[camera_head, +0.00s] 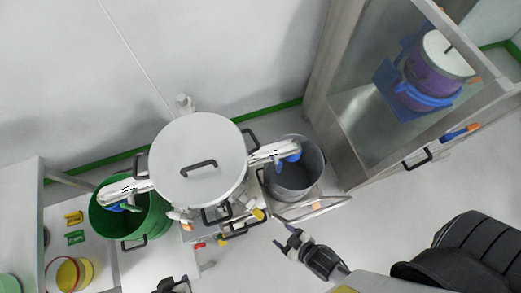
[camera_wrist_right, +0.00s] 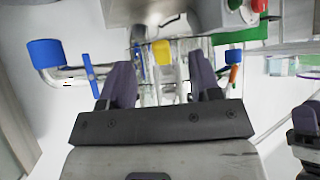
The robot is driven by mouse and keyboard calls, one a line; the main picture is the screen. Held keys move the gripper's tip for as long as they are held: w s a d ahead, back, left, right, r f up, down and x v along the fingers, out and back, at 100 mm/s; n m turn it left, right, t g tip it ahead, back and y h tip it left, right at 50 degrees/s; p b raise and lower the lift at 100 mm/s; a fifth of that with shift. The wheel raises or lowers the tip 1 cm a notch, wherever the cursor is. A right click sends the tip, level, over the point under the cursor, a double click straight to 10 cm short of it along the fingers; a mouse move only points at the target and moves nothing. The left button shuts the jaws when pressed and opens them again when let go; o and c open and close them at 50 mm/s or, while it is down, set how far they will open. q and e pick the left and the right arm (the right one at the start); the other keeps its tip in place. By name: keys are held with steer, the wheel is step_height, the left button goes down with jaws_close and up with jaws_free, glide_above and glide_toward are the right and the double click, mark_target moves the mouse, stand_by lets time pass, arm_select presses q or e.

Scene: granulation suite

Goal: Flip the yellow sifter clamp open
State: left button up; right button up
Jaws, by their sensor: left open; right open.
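The yellow sifter clamp (camera_head: 258,214) is a small yellow piece low on the right front of the sifter (camera_head: 200,160), a big round steel vessel with a handled lid. It also shows in the right wrist view (camera_wrist_right: 162,52), upright, beyond and between my fingers. My right gripper (camera_head: 284,237) is open and empty, below and right of the clamp in the head view, and apart from it. It also shows in the right wrist view (camera_wrist_right: 163,78). My left gripper (camera_head: 173,284) is open at the bottom edge, partly cut off, far from the clamp.
A green bin (camera_head: 130,222) stands left of the sifter and a grey bin (camera_head: 292,172) right of it, under blue-ended outlets. A glass-fronted cabinet (camera_head: 390,100) stands at the upper right.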

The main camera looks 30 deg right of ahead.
steer(key=s+d+f+b, duration=0.2)
steer(key=s+f+b, duration=0.2)
steer(key=f+b, duration=0.65)
steer(key=t+y+p, duration=0.2)
steer(key=t+y, duration=0.1)
steer(key=t, duration=0.4)
glide_toward(260, 215)
arm_select(q)
step_height(260, 215, down, 13)
steer(key=b, duration=0.1)
steer(key=shift+d+b, duration=0.15)
steer(key=shift+b, duration=0.25)
arm_select(e)
steer(key=x, duration=1.1)
arm_select(q)
steer(key=shift+r, duration=0.1)
arm_select(e)
steer(key=c, duration=0.5)
jaws_close()
